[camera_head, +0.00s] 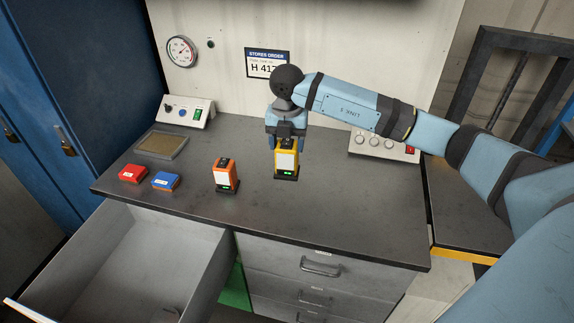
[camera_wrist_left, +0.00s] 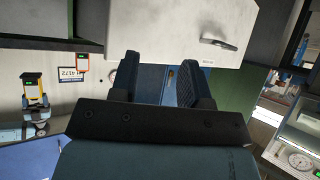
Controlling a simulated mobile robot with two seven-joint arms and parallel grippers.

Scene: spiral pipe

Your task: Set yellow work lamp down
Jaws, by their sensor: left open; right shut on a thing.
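The yellow work lamp (camera_head: 287,158) is upright over the middle of the dark worktop, with a black base and a small green light. My right gripper (camera_head: 286,143) is shut on its top from above. I cannot tell whether the base touches the worktop. The lamp also shows, inverted, at the left of the left wrist view (camera_wrist_left: 33,88). My left gripper (camera_wrist_left: 163,82) is open and empty in the left wrist view; it is out of the head view.
An orange lamp (camera_head: 225,174) stands left of the yellow one. A blue box (camera_head: 166,181), a red box (camera_head: 133,173) and a shallow tray (camera_head: 161,146) lie further left. An open drawer (camera_head: 130,255) juts out at front left. A knobbed panel (camera_head: 378,145) stands at back right.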

